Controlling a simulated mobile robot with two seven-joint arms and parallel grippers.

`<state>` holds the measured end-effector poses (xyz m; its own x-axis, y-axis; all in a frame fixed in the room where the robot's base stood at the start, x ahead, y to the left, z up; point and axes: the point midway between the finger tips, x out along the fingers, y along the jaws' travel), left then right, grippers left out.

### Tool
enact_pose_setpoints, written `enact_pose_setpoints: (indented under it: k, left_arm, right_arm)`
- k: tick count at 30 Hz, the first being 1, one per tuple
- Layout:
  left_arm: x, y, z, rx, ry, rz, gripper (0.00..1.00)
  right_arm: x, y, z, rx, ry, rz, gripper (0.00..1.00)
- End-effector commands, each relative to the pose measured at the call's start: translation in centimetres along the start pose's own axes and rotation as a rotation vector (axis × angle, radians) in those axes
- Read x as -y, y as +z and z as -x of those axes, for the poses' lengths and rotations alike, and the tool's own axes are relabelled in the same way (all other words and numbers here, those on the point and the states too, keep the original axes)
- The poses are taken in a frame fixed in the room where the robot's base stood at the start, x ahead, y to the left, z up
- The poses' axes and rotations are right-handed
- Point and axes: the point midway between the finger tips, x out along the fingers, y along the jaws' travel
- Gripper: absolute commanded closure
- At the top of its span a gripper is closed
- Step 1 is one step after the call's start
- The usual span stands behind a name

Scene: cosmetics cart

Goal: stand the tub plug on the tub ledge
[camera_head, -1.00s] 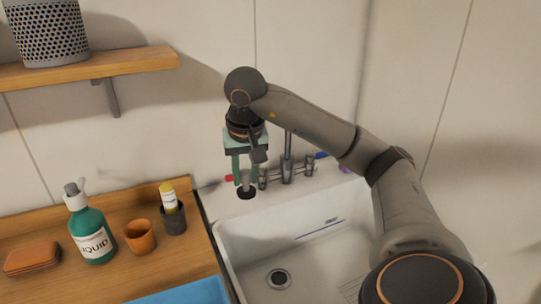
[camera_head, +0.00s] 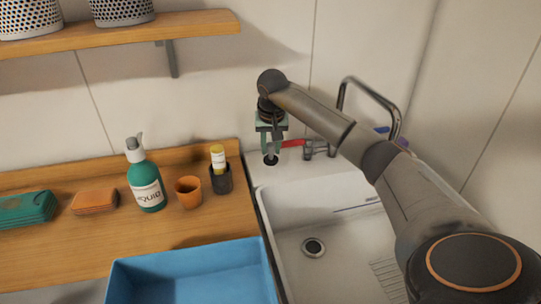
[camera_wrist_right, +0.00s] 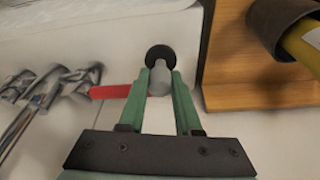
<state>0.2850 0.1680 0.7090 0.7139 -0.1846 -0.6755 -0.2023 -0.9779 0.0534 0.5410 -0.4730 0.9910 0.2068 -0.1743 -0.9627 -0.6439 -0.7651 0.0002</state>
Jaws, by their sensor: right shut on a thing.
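The tub plug (camera_head: 270,160) is a black disc with a grey stem, and it shows below my right gripper in the head view. My right gripper (camera_head: 270,150) is shut on the stem, with green fingers either side of it. In the right wrist view the black disc (camera_wrist_right: 160,54) lies beyond the fingertips (camera_wrist_right: 160,78). The white tub ledge (camera_head: 325,176) runs behind the basin, and the plug is over its left end. I cannot tell whether the disc touches the ledge. My left gripper is not in view.
A red-handled tap (camera_head: 293,143) stands right beside the gripper. A dark cup (camera_head: 221,182) with a yellow tube is on the wooden counter to the left. An orange cup (camera_head: 188,190), a green bottle (camera_head: 146,188) and a blue bin (camera_head: 195,270) are farther left or nearer.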

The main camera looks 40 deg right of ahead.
Motion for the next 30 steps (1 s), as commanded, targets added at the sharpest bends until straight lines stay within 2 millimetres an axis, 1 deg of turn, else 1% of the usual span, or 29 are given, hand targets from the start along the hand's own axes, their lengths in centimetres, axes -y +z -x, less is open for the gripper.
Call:
enact_pose_setpoints:
  k: [2,7,9,15,19,20,27,30]
  left_arm:
    - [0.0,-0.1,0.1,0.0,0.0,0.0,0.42]
    - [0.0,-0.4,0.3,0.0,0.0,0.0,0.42]
    - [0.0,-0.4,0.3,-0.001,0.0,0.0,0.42]
    - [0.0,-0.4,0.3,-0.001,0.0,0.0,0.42]
    - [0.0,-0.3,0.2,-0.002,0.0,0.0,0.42]
    - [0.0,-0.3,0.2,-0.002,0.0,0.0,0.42]
    - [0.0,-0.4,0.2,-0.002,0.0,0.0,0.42]
    - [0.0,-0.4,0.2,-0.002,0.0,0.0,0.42]
  right_arm:
    - [0.2,0.0,-0.8,0.004,0.0,0.001,1.0]
    - [0.1,0.7,-3.0,0.005,0.001,0.002,1.0]
    - [0.1,0.8,-3.4,0.002,0.0,0.002,1.0]
    - [0.1,0.7,-3.3,0.0,-0.001,0.001,1.0]
    - [0.1,0.8,-3.7,0.0,0.0,0.001,1.0]
    - [0.1,0.8,-3.7,0.001,0.0,0.001,0.66]
    - [0.1,0.8,-3.6,0.001,0.0,0.001,0.39]
    - [0.1,0.8,-3.6,0.001,0.0,0.001,0.38]
